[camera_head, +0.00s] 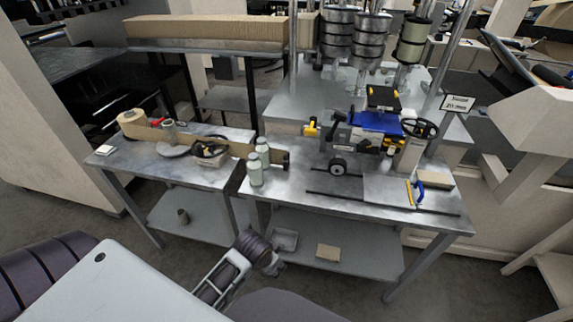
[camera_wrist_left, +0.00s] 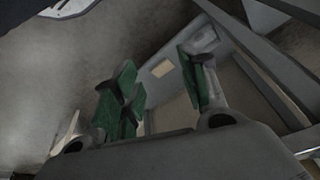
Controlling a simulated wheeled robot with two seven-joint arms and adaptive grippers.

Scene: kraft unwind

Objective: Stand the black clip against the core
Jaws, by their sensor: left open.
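My left gripper (camera_head: 273,265) is in front of the workbench, low near the front edge of its lower shelf. In the left wrist view its green-padded fingers (camera_wrist_left: 160,82) stand apart with nothing between them. A brown paper roll (camera_head: 130,122) stands at the left end of the bench; I cannot tell whether its middle is the core. A dark looped object (camera_head: 209,148) and a small black piece at the paper strip's end (camera_head: 286,160) are on the bench. I cannot tell which is the black clip. My right gripper is out of view.
Two pale green bottles (camera_head: 256,170) stand mid-bench. A machine with a blue part (camera_head: 377,123) and a handwheel (camera_head: 426,129) stands to the right. The lower shelf (camera_head: 350,255) holds a grey tray (camera_head: 285,240) and a brown card (camera_head: 327,252).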

